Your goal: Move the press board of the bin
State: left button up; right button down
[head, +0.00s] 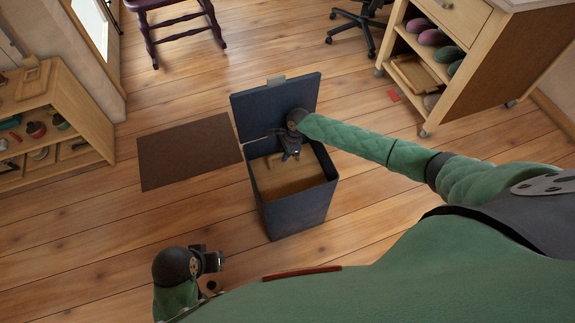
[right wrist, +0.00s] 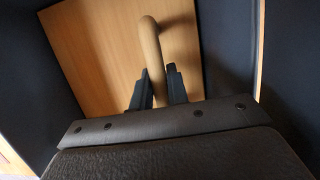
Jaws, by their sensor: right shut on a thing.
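The bin (head: 292,217) is a dark blue box standing on the wooden floor, with its lid (head: 268,103) raised at the back. The press board (head: 277,182) is a light wooden panel lying inside the bin, below the rim. In the right wrist view the board (right wrist: 95,50) has a rounded wooden handle (right wrist: 151,50) standing up from it. My right gripper (head: 290,156) reaches down into the bin. In the right wrist view its two fingers (right wrist: 158,88) are shut on the handle, one on each side. My left gripper (head: 214,261) is at the lower left, away from the bin; its finger gap is unclear.
A brown mat (head: 187,152) lies left of the bin. A low shelf (head: 62,130) stands at the far left. A wheeled cabinet (head: 468,60) stands at the upper right. A rocking chair (head: 178,25) and an office chair (head: 357,25) are at the back. Floor around the bin is mostly clear.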

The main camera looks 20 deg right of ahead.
jog(key=shift+s+f+b, duration=0.1)
jog(key=shift+f+b, duration=0.3)
jog(key=shift+f, duration=1.95)
jog(key=c, duration=1.3)
grip_release()
jog(key=shift+r, duration=0.1)
